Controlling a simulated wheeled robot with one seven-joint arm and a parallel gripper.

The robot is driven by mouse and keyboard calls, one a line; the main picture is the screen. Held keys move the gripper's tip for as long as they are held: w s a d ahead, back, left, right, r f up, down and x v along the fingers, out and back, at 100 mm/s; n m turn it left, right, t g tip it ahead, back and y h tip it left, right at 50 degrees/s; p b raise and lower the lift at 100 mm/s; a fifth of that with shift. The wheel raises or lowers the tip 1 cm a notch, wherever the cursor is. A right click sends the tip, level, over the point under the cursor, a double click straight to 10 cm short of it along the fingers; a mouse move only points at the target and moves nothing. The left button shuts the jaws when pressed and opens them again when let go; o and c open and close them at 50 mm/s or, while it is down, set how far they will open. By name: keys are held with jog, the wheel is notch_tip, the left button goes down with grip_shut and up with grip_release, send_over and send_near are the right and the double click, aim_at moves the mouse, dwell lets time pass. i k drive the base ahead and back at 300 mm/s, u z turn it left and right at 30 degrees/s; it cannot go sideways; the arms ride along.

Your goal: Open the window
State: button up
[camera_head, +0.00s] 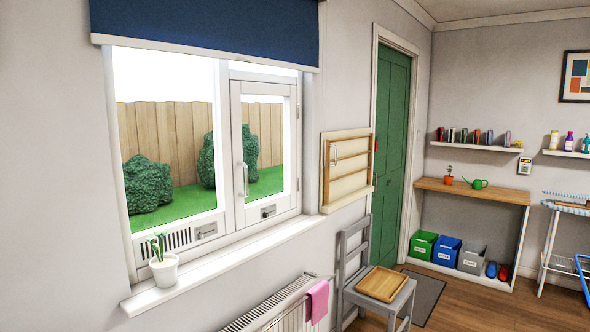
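The white-framed window (215,150) is in the wall at the left of the head view. Its right-hand sash (236,150) looks shut in its frame. A light upright handle (245,180) sits on the left stile of that sash. A small metal latch (268,211) is on the sash's bottom rail, and another small fitting (206,231) is on the bottom rail of the left pane. My gripper is not in view.
A dark blue blind (205,30) covers the window's top. A potted plant (163,262) stands on the sill (220,262). Below are a radiator (275,310) with a pink cloth (317,302) and a grey chair (375,300) bearing a wooden tray (382,284). A wall-mounted rack (346,165) is right of the window.

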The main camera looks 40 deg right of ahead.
aim_at(251, 213)
jog(key=z, duration=1.9)
jog(key=i, duration=1.5)
jog(key=u, duration=2.6)
